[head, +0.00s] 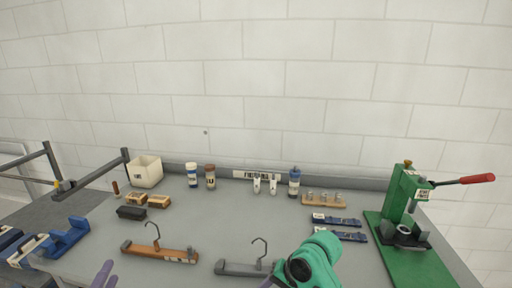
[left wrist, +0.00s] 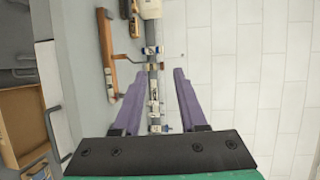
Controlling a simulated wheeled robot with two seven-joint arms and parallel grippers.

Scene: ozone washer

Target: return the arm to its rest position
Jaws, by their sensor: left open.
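My left gripper (left wrist: 160,76) is open in the left wrist view, its two purple fingers apart with no object held between them. The fingers point toward the back of the table and the wall. In the head view a purple fingertip (head: 106,272) shows at the bottom edge, left of the wooden hanger (head: 158,253). A teal link of my own arm (head: 311,264) stands at the bottom middle, right of the grey hanger (head: 244,268). The rest of my arms is outside the head view. I do not see my right gripper clearly in either view.
The grey table (head: 200,225) carries a white box (head: 145,171), several bottles, a wooden rack (head: 323,200) and blue-strapped items (head: 337,220). A green press (head: 397,200) with a red handle stands at right. The table's middle is mostly clear.

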